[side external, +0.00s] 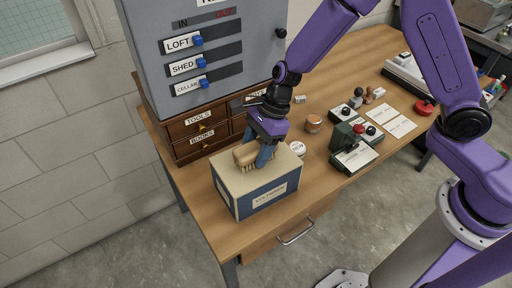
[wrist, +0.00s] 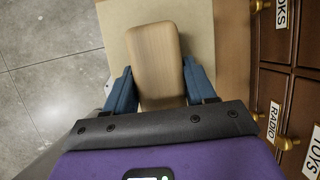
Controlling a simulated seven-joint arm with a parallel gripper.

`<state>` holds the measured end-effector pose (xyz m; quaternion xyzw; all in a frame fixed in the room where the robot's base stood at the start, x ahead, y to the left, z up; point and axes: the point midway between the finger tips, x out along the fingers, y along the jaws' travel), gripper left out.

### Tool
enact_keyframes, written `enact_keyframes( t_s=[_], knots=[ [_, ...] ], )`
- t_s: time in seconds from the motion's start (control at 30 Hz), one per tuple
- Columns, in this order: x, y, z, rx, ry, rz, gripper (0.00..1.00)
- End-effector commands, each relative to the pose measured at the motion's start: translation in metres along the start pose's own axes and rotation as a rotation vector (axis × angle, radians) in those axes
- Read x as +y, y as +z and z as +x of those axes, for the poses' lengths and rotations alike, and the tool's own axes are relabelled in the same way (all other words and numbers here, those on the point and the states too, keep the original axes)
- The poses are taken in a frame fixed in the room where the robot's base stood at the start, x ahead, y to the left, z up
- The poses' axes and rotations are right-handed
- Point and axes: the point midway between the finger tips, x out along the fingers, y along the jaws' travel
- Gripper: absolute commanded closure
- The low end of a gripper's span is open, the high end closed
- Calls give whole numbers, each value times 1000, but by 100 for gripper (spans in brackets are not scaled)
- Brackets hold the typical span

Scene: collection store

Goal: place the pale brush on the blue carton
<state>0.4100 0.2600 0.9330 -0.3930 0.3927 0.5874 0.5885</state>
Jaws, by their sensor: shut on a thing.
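The pale brush (side external: 246,155) is on or just above the top of the blue carton (side external: 268,193); I cannot tell whether it bears on the lid. The carton has a cream lid, blue sides and a white label, and stands at the front left of the desk. My gripper (side external: 264,156) points down over the lid, shut on the brush. In the wrist view the brush's smooth wooden back (wrist: 157,65) sits between the two blue fingers (wrist: 160,92), with the lid (wrist: 120,22) behind it. The bristles are hidden in the wrist view.
Wooden drawers (side external: 197,135) stand behind the carton, with a grey cabinet (side external: 205,60) on top. A round white item (side external: 297,148), a copper-coloured pot (side external: 314,123) and a dark green device (side external: 345,138) lie to the right. The desk's front edge is close to the carton.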

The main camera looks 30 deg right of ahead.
Motion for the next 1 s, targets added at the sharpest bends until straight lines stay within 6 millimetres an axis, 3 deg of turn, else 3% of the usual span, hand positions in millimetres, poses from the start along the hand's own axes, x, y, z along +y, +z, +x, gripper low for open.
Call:
enact_keyframes(
  t_s=[0.17,0.2,0.27,0.3,0.67,1.0],
  knots=[
    [0,-1,3,0,1,-1,77],
    [0,-1,3,0,1,0,42],
    [0,-1,3,0,1,0,22],
    [0,-1,3,0,1,0,19],
    [0,0,0,-1,0,-1,19],
    [0,1,-45,-3,-2,-1,19]
  ],
)
